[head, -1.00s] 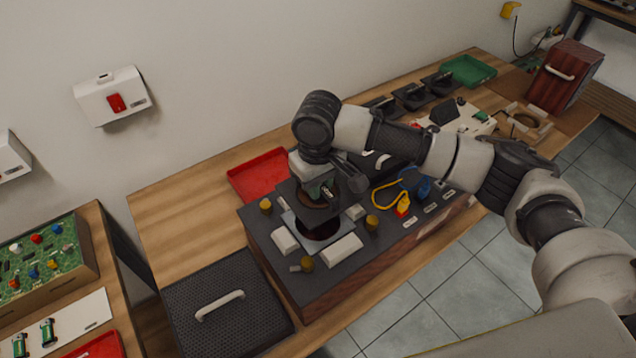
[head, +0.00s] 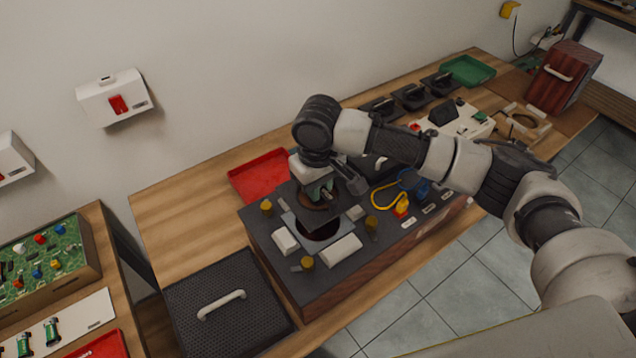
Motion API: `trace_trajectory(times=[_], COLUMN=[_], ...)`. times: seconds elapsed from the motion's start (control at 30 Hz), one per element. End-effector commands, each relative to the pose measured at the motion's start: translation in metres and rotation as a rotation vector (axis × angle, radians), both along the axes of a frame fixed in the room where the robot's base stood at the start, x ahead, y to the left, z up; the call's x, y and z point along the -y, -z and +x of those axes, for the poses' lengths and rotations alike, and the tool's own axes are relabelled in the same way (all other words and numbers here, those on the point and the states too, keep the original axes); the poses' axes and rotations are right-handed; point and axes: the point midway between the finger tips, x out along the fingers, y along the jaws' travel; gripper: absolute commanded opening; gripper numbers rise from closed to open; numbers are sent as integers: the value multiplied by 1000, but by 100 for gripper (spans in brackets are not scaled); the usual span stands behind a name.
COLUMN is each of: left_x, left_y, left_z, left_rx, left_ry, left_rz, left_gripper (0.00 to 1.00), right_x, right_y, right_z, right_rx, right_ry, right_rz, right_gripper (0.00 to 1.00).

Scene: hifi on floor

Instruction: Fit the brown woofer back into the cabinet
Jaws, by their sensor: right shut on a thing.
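The brown woofer (head: 310,203), with a dark frame, is held over the cabinet (head: 338,284) on the workbench. My right gripper (head: 317,189) is shut on it from above. The cabinet lies with its dark face up and has wood sides. Its round dark opening (head: 318,233) shows just in front of and below the woofer, in a grey square surround. The woofer looks apart from the opening, above its far side; the exact gap cannot be told. The gripper and wrist hide part of the woofer. My left gripper is not in view.
White blocks (head: 342,250) and brass-coloured knobs (head: 307,262) surround the opening. A yellow cable (head: 384,196) lies right of it. A red tray (head: 258,174) stands behind, a black grille panel with a handle (head: 228,308) at front left. Bare bench shows at left (head: 180,222).

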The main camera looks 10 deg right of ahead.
Motion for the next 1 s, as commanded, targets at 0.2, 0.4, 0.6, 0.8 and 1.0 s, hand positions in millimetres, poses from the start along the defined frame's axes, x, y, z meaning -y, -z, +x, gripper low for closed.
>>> trace_trajectory(times=[0.2, 0.4, 0.6, 0.8, 1.0], left_x=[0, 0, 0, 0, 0], left_y=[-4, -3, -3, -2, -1], left_z=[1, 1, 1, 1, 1], left_rx=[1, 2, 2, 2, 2], left_ry=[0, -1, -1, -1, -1], left_rz=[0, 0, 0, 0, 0], left_gripper=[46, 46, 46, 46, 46], right_x=[-1, 0, -1, -1, 0], right_y=[-2, -2, 1, 7, 13], right_z=[1, 1, 1, 1, 1], right_rx=[4, 5, 3, 2, 2], right_ry=[0, 0, 0, 0, 1], right_rz=[3, 2, 2, 2, 2], right_gripper=[0, 0, 0, 0, 0])
